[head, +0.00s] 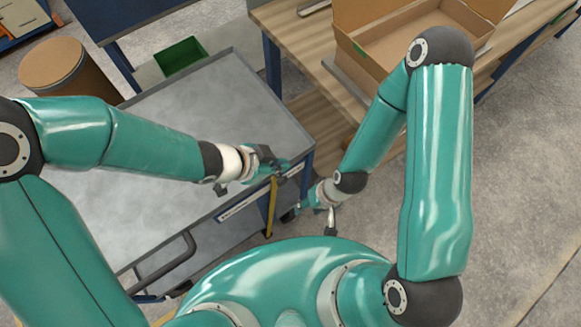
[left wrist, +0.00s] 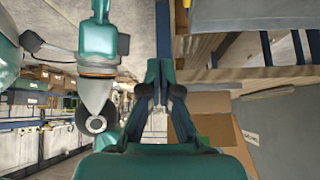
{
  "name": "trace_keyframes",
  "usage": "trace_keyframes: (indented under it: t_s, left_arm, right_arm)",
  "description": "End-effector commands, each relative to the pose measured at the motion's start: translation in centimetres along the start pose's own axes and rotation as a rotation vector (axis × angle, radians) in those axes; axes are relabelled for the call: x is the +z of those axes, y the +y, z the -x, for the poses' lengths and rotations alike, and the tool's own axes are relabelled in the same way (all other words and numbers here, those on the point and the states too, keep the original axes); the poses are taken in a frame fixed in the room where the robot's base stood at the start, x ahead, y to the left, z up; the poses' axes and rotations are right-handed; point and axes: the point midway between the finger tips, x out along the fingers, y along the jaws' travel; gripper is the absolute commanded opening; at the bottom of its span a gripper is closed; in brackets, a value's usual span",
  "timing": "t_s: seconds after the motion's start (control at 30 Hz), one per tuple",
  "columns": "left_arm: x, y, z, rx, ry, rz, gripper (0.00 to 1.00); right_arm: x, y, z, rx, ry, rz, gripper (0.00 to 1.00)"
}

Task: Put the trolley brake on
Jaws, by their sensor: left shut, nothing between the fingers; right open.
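The trolley (head: 190,120) has a grey top and a blue frame and stands left of centre in the head view. A yellow bar (head: 272,207) runs down beside its near right corner, with a dark lower end close to the floor. I cannot make out a brake pedal for certain. My left gripper (head: 284,169) is shut and empty just above that corner, over the top of the yellow bar. Its closed fingers also show in the left wrist view (left wrist: 158,72). My right gripper (head: 309,222) is open and low, right of the yellow bar, with its fingers spread and nothing between them.
A wooden workbench (head: 290,45) with an open cardboard box (head: 390,55) stands behind to the right. A green bin (head: 180,57) and a brown drum (head: 62,72) are at the back left. The trolley's dark handle (head: 165,262) is at its near side. Concrete floor (head: 525,180) is clear at right.

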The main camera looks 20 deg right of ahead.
Motion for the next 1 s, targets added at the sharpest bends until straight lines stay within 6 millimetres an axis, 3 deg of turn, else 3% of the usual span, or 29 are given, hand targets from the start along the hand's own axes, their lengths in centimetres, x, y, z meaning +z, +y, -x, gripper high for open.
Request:
trace_keyframes:
  t_s: [0.27,0.67,1.0]
  left_arm:
    - [0.5,-0.1,-2.3,-0.003,-0.002,0.008,0.0]
    - [0.5,-0.1,-10.0,-0.003,-0.003,0.009,0.0]
    - [3.9,-0.2,-8.5,-0.007,-0.002,0.012,0.0]
  right_arm:
    - [0.0,0.4,-1.3,0.0,0.001,0.001,0.47]
    - [-0.1,1.1,-3.2,0.0,0.001,0.0,0.47]
    - [-0.1,1.0,-2.9,0.0,0.001,0.001,0.47]
